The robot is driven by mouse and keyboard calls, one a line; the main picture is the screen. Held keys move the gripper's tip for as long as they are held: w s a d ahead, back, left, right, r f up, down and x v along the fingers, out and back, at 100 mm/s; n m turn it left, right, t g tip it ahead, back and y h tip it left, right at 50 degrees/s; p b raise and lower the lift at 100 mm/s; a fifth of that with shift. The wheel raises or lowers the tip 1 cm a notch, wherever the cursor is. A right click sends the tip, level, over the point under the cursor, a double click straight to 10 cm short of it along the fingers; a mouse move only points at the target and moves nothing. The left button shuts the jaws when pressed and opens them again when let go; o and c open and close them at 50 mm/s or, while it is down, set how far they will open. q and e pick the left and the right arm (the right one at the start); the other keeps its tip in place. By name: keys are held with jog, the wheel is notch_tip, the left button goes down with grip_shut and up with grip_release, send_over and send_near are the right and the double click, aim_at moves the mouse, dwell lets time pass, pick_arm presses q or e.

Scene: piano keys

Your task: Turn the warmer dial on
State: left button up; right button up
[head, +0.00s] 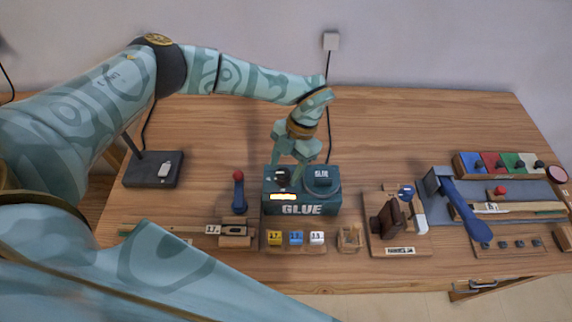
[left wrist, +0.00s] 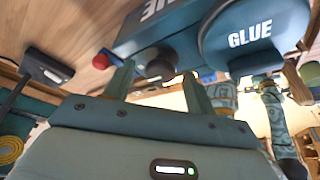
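The teal glue warmer (head: 325,200) stands at the middle of the bench, marked GLUE on its front. Its dark dial (head: 283,175) is on the top left, above a lit yellow panel (head: 283,197). A round lid marked GLUE (left wrist: 250,38) is beside the dial. My left gripper (head: 288,172) reaches down over the dial. In the left wrist view its two fingers (left wrist: 157,88) are apart, with the dial (left wrist: 156,64) between and just beyond their tips; I cannot tell whether they touch it. My right gripper is not in view.
A red-knobbed blue lever (head: 239,193) stands left of the warmer. Numbered blocks (head: 296,238) lie in front. A brown holder (head: 388,218) and a blue-handled tool (head: 463,208) are to the right. The bench behind the warmer (head: 400,120) is clear.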

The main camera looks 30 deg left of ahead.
pick_arm(q)
jog(key=v, duration=1.6)
